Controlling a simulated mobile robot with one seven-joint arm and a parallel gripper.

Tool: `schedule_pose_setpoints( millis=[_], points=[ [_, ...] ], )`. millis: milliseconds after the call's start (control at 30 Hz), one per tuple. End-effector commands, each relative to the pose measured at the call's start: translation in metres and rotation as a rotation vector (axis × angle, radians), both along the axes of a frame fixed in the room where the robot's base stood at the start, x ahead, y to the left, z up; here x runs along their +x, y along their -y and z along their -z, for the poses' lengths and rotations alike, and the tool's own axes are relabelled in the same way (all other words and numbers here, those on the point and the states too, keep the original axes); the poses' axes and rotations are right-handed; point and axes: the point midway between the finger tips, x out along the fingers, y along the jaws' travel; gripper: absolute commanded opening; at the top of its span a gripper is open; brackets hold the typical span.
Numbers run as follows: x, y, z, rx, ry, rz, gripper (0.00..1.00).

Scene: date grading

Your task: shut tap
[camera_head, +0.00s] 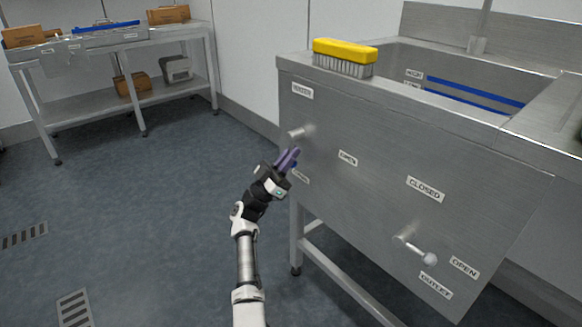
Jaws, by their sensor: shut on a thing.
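The tap (300,132) is a metal stub on the steel front panel of the sink, below a small label at the panel's upper left. My gripper (289,158), with purple fingers, is just below the stub, against the panel. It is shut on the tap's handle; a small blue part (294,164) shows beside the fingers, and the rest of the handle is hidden. A label (348,158) to the right and another (301,177) below the gripper are too small to read surely.
A second lever (418,251) with a pale knob sits lower right, between CLOSED (425,189) and OPEN (465,267) labels. A yellow brush (345,51) stands on the sink rim (393,83). A steel table (100,104) with boxes is at the back left. The floor between is clear.

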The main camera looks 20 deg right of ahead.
Motion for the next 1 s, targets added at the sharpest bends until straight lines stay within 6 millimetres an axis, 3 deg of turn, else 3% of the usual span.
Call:
schedule_pose_setpoints(
  millis=[33, 600, 633, 867, 1000],
  points=[
    [0.0002, 0.0104, 0.0092, 0.021, 0.0, 0.007, 0.0],
    [0.0013, 0.0105, 0.0067, 0.033, 0.029, 0.006, 0.0],
    [0.0012, 0.0104, 0.0066, 0.033, 0.029, 0.006, 0.12],
    [0.0008, 0.0097, 0.0069, 0.032, 0.03, 0.006, 0.42],
    [0.0015, 0.0085, 0.0063, 0.031, 0.03, 0.004, 0.42]
  ],
)
